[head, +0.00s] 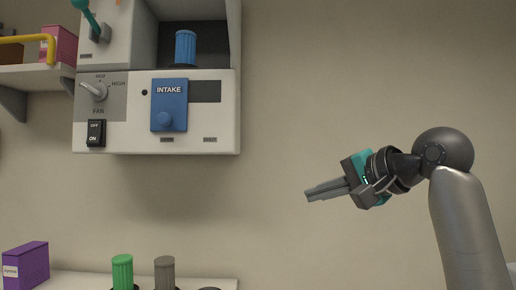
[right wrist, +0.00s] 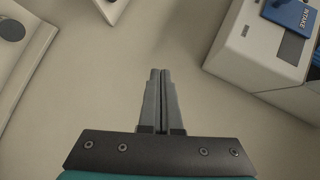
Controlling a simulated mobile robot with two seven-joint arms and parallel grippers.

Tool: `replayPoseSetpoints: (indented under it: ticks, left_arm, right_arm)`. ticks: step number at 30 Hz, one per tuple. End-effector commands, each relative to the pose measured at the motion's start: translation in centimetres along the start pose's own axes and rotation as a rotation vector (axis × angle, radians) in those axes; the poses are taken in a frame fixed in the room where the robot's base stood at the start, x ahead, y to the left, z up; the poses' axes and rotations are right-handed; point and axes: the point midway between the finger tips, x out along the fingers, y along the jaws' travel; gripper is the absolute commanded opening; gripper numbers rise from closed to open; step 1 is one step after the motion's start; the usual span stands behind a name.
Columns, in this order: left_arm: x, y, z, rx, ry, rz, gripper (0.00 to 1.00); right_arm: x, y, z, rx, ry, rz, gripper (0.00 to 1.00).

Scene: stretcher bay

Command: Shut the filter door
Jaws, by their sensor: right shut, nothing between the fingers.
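A blue panel marked INTAKE (head: 169,98), with a round blue knob (head: 165,120) low on it, is on the front of a white wall unit (head: 140,140). Part of the panel also shows at the top right of the right wrist view (right wrist: 291,14). I cannot tell whether this panel is the filter door, or how far it stands open. A blue ribbed cylinder (head: 185,48) stands in the recess above it. My right gripper (head: 308,194) is shut and empty, right of and below the unit, well apart from it. Its closed fingers show in the wrist view (right wrist: 155,75). My left gripper is out of view.
The unit carries a fan knob (head: 97,91), an off/on switch (head: 96,133) and a teal-handled lever (head: 92,22). Below, a shelf (head: 215,280) holds a purple box (head: 26,265), a green cylinder (head: 122,271) and a grey one (head: 164,272). Bare wall lies between gripper and unit.

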Motion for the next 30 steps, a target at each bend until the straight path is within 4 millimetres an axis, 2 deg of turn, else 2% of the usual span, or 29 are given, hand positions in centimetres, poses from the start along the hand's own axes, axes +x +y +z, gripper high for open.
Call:
replayPoseSetpoints:
  ticks: [1,3,5,9,12,15,18,21,24,26,30]
  left_arm:
    - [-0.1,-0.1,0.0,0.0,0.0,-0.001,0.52]
    - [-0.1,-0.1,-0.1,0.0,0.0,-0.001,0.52]
    - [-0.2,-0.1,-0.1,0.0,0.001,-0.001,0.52]
    - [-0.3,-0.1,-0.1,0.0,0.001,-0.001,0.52]
    - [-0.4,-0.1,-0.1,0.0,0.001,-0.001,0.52]
    - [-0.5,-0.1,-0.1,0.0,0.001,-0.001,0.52]
    - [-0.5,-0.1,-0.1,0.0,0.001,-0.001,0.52]
    - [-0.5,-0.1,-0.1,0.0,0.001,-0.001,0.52]
    - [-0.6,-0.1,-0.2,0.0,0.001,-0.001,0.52]
    - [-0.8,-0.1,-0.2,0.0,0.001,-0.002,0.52]
    - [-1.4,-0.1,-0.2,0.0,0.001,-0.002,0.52]
  right_arm:
    - [-1.9,-3.0,-0.3,0.017,-0.002,-0.04,0.0]
    - [-4.2,-6.4,-0.2,0.049,-0.014,-0.087,0.0]
    - [-6.5,-9.1,-0.1,0.074,-0.026,-0.126,0.0]
    - [-12.2,-15.1,1.0,0.127,-0.066,-0.213,0.0]
    - [-16.4,-18.6,2.2,0.16,-0.1,-0.266,0.0]
    - [-20.2,-21.2,3.5,0.185,-0.133,-0.309,0.0]
    - [-22.9,-22.9,4.7,0.201,-0.16,-0.336,0.0]
    - [-24.6,-23.8,5.4,0.211,-0.176,-0.351,0.0]
    - [-25.0,-24.2,5.7,0.216,-0.184,-0.355,0.0]
    - [-24.7,-24.4,5.8,0.216,-0.185,-0.355,0.0]
    - [-22.8,-25.2,6.1,0.216,-0.186,-0.353,0.0]
